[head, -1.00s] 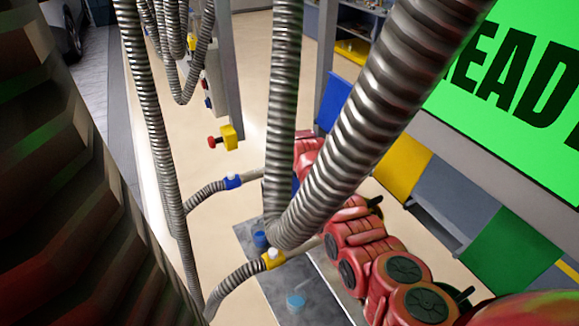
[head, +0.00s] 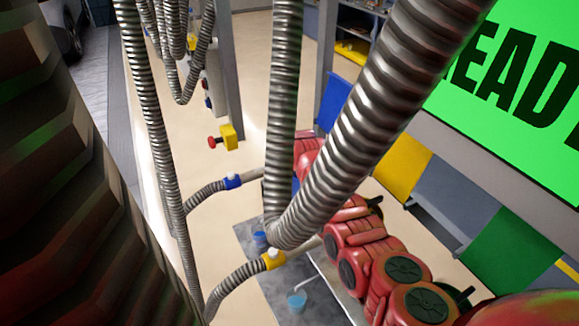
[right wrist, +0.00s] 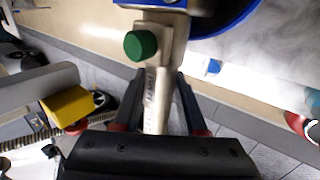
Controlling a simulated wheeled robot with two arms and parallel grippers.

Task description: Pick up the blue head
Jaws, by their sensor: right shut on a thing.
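The blue head (head: 232,181) sits on the end of a thin ribbed hose left of the thick hose in the head view. Its metal tube runs right and passes behind the thick hose. In the right wrist view, my right gripper (right wrist: 158,100) is shut around a pale metal tube with a green knob. The tube's blue part (right wrist: 165,3) shows at the top edge, so it appears to be the blue head. The right gripper is hidden in the head view. My left gripper is out of view.
A yellow head (head: 272,260) lies in front on another hose, above a grey plate with blue round parts (head: 297,301). Thick ribbed hoses (head: 283,90) cross the middle. A yellow box with a red button (head: 228,137) is on a post. Pale floor is open behind.

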